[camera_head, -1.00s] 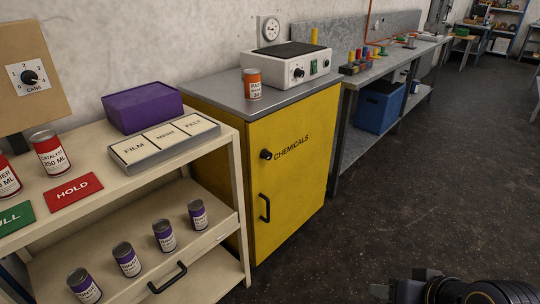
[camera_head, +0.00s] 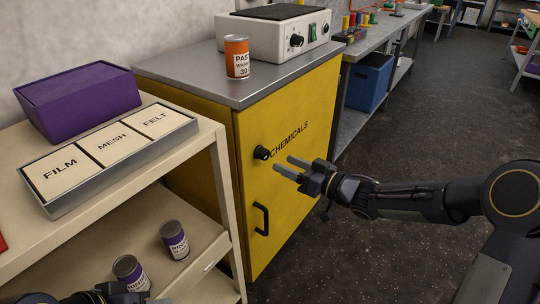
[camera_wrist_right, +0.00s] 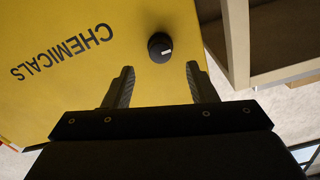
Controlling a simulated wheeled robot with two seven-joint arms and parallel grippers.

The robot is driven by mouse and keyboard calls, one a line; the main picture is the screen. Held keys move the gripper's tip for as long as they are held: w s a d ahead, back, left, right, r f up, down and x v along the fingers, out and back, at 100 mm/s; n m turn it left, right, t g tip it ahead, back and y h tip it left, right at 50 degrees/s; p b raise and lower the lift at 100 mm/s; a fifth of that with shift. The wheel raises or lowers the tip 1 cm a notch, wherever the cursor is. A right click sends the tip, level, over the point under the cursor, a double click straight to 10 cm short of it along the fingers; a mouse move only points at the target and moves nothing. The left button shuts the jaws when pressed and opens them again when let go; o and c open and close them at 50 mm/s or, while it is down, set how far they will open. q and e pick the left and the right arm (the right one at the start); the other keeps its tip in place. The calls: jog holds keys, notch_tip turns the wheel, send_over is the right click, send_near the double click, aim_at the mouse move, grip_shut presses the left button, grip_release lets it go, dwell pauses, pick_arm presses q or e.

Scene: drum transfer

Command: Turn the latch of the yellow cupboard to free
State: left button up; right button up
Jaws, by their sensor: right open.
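The yellow cupboard (camera_head: 278,205) stands in the middle of the head view, its door marked CHEMICALS and shut. Its latch is a round black knob (camera_head: 262,153) with a small white mark, left of the lettering. A black handle (camera_head: 261,219) is below it. My right gripper (camera_head: 283,166) is open and empty in front of the door, just right of the knob. In the right wrist view the knob (camera_wrist_right: 160,47) shows beyond and between the two open fingertips (camera_wrist_right: 160,70), apart from them. Part of my left arm shows at the bottom left; its fingers cannot be made out.
An orange can (camera_head: 237,58) and a white hotplate (camera_head: 274,35) stand on the cupboard top. A cream shelf unit (camera_head: 222,170) with a purple box (camera_head: 80,101), labelled tray (camera_head: 122,165) and purple cans (camera_head: 175,240) is close on the left. Floor at right is clear.

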aim_at(267, 155)
jog(key=b+x, duration=0.1)
jog(key=x, duration=0.5)
jog(key=shift+w+a, duration=0.15)
jog(key=shift+a, duration=0.05)
jog(key=c, duration=1)
